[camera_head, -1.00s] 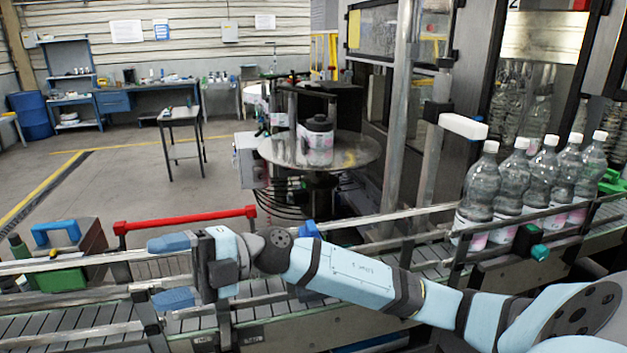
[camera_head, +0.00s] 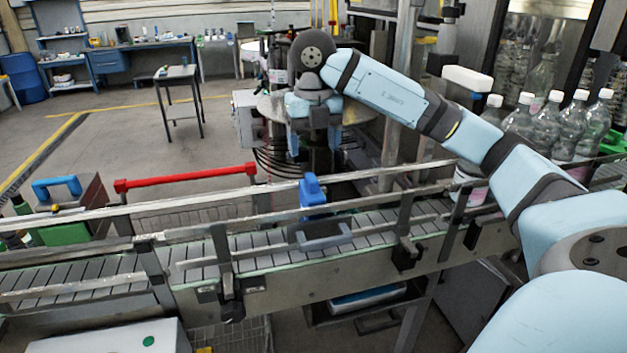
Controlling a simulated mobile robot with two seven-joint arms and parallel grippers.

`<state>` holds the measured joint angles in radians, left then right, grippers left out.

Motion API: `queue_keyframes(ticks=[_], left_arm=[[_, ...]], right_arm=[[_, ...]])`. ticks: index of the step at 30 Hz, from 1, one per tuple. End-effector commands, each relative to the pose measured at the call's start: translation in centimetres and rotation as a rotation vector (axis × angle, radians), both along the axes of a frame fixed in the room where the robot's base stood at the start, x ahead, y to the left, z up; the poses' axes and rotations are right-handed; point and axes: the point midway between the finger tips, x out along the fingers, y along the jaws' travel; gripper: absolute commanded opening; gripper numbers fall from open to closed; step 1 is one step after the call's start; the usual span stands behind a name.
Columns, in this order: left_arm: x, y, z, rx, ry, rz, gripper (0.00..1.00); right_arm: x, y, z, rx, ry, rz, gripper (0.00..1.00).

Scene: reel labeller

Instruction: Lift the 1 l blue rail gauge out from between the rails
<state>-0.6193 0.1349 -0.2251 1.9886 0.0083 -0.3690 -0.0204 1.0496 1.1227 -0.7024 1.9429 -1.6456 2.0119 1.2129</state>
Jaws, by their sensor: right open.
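The blue rail gauge (camera_head: 313,192) stands upright between the conveyor's rails, near the middle of the view. Its top rises above the far rail; its lower part is partly hidden. My right gripper (camera_head: 314,145) hangs above and behind it in the picture, fingers pointing down. It is open and empty, with a clear gap between the fingers and the gauge. My left gripper is out of view.
A grey-blue handle-shaped piece (camera_head: 324,237) is at the near rail, just below the gauge. Several clear bottles (camera_head: 548,128) stand on the conveyor at right. A red-handled basket (camera_head: 185,178) and a toolbox with a blue handle (camera_head: 57,187) are beyond the far rail at left.

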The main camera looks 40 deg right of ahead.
Motion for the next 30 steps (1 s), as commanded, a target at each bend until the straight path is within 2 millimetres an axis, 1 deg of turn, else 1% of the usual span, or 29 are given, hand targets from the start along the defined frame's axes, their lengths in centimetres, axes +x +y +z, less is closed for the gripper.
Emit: queue_keyframes(ticks=[1, 11, 12, 15, 18, 24, 30], left_arm=[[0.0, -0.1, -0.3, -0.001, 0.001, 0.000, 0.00], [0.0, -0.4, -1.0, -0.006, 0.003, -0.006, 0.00], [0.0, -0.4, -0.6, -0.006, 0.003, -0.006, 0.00], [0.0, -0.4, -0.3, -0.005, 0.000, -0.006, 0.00], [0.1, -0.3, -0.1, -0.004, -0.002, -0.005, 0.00], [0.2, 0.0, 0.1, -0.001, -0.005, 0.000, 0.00], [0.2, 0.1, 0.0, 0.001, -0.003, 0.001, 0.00]], right_arm=[[0.0, 0.1, -1.2, 0.002, 0.004, 0.002, 0.72], [-0.1, 0.1, -6.3, 0.003, 0.004, 0.003, 0.72], [-0.1, 0.0, -6.8, 0.002, 0.004, 0.001, 0.72], [-0.1, 0.1, -8.5, 0.002, 0.005, 0.002, 0.72], [-0.1, 0.1, -9.7, 0.002, 0.004, 0.003, 0.72], [0.0, 0.1, -11.1, 0.002, 0.001, 0.003, 0.72], [0.0, 0.1, -11.3, 0.002, 0.000, 0.003, 0.72]])
